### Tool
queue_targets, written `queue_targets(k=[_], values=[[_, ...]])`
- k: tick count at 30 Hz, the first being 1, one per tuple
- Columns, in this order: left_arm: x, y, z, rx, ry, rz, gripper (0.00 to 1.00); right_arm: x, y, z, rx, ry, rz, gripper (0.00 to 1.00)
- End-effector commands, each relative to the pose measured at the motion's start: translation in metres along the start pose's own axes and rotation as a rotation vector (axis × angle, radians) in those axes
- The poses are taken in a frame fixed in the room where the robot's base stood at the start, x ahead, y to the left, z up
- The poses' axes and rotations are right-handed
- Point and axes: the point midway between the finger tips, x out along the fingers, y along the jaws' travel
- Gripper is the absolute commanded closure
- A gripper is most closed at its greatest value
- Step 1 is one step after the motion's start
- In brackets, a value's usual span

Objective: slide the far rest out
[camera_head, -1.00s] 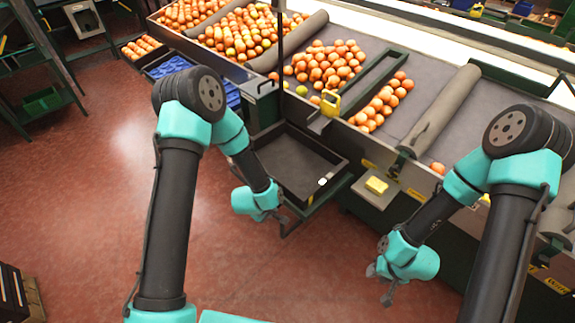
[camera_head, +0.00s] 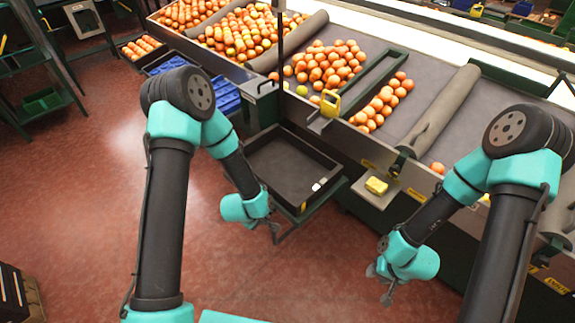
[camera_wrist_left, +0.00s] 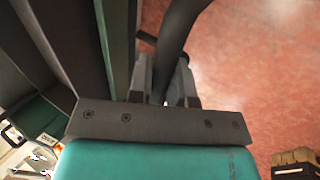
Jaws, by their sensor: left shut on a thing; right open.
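A black shallow tray (camera_head: 262,178) sits on a dark green rest (camera_head: 325,200), which juts from the sorting table's near side. My left gripper (camera_head: 274,232) is at the rest's outer front edge and shut on it. The exact grip point is partly hidden by the wrist. My right gripper (camera_head: 383,286) is open and empty, over the floor at lower right.
The sorting table holds several oranges (camera_head: 327,65) in lanes. A yellow button box (camera_head: 376,187) sticks out right of the tray. A green shelf (camera_head: 40,100) is at far left. The red floor (camera_head: 110,200) in front is clear.

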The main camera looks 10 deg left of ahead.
Motion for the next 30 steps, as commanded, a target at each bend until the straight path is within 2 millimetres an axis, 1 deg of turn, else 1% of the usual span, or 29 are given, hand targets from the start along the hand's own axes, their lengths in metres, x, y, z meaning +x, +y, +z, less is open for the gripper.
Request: queue_targets(k=[30], values=[[-0.019,-0.035,0.0,0.0,0.0,0.0,1.0,0.0,0.0,0.0,0.0,0.0,0.0,0.57]])
